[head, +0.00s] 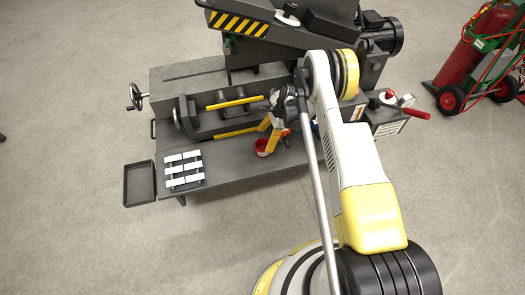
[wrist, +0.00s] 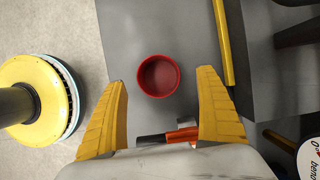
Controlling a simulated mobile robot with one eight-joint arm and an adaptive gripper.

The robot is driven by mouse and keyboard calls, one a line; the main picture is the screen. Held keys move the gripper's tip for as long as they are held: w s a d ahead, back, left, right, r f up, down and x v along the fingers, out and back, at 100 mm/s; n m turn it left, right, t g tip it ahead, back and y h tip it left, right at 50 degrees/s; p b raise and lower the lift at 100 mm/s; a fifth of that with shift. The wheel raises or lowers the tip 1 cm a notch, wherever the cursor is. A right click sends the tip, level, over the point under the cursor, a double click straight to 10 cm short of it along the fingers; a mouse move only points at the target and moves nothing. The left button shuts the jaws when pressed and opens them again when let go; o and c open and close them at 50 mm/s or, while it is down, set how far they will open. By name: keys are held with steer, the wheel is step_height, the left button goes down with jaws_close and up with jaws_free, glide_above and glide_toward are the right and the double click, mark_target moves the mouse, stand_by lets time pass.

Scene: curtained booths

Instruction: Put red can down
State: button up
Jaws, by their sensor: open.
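The red can (head: 261,147) stands upright on the grey bench top of the machine (head: 228,176). In the wrist view the red can (wrist: 158,76) shows from above as a round red rim with a darker red inside. My gripper (wrist: 162,79) has yellow fingers spread wide, one on each side of the can, with a visible gap to both. In the head view my gripper (head: 268,137) is just above and beside the can, and its fingers partly cover that area.
An orange and black tool (wrist: 170,136) lies close to my gripper's palm. Yellow bars (wrist: 223,42) run along the machine. White-topped blocks (head: 184,170) and a dark tray (head: 139,184) are to the left. A red cylinder on a cart (head: 484,45) stands at upper right.

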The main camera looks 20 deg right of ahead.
mark_target(262, 147)
steer(key=b+x, duration=0.1)
steer(key=x, duration=0.2)
steer(key=b+x, duration=0.1)
steer(key=x, duration=0.1)
steer(key=shift+s+d+f+b, duration=0.1)
steer(key=shift+s+d+b, duration=0.05)
steer(key=shift+d+b, duration=0.2)
steer(key=c, duration=1.4)
steer(key=shift+r, duration=0.2)
